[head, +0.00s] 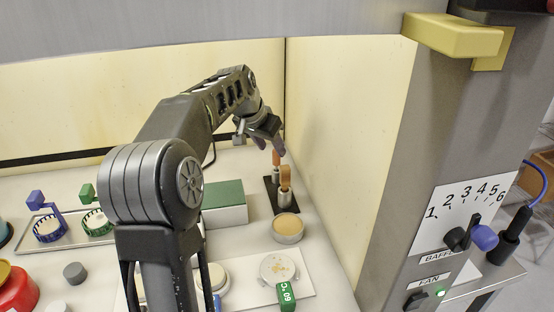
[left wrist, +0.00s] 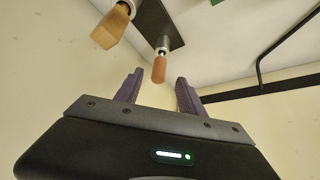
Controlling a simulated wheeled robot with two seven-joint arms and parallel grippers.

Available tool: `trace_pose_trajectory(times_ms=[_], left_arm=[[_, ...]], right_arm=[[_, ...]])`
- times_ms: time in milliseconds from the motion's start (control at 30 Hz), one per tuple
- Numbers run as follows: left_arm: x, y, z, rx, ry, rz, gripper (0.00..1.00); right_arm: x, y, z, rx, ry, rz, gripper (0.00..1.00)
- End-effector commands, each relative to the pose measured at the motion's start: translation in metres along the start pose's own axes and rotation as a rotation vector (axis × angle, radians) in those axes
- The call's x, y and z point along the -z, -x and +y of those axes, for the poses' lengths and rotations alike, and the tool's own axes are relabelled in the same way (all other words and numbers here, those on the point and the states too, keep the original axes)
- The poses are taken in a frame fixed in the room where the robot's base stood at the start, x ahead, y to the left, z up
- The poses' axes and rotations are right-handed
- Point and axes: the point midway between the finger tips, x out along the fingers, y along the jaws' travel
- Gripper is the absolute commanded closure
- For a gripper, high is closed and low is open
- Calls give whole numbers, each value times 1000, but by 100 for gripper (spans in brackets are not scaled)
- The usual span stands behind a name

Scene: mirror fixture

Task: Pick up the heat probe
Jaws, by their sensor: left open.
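A slim reddish-brown handle (head: 276,157) with a metal shaft stands upright on a black stand (head: 269,190); it also shows in the left wrist view (left wrist: 159,69). A wider tan wooden handle (head: 285,178) stands beside it on the same stand, and it too shows in the left wrist view (left wrist: 111,27). I cannot tell for sure which tool is the heat probe. My left gripper (head: 271,147) is open and empty just above the reddish-brown handle. In the left wrist view its fingertips (left wrist: 159,78) lie on either side of that handle's end. My right gripper is out of view.
A green-topped box (head: 224,203) and a round tan-topped dish (head: 288,228) stand near the stand. A grey pillar (head: 390,200) bounds the right.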

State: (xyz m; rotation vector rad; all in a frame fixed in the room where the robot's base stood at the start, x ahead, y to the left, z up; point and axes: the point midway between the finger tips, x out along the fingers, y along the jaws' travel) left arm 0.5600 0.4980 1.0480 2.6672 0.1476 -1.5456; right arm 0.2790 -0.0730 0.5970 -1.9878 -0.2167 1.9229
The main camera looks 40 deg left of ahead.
Motion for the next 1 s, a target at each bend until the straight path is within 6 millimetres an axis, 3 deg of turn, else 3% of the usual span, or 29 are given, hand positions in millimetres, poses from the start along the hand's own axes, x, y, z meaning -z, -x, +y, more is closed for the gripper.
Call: trace_pose_trajectory(times_ms=[100,467,800,1000], left_arm=[[0,-10,0,1,2,-1,53],[-1,-15,0,1,0,-1,53],[-3,-58,2,0,0,-1,53],[-3,-63,2,0,0,2,53]], right_arm=[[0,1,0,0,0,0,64],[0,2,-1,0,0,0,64],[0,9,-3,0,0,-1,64],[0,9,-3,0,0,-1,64]])
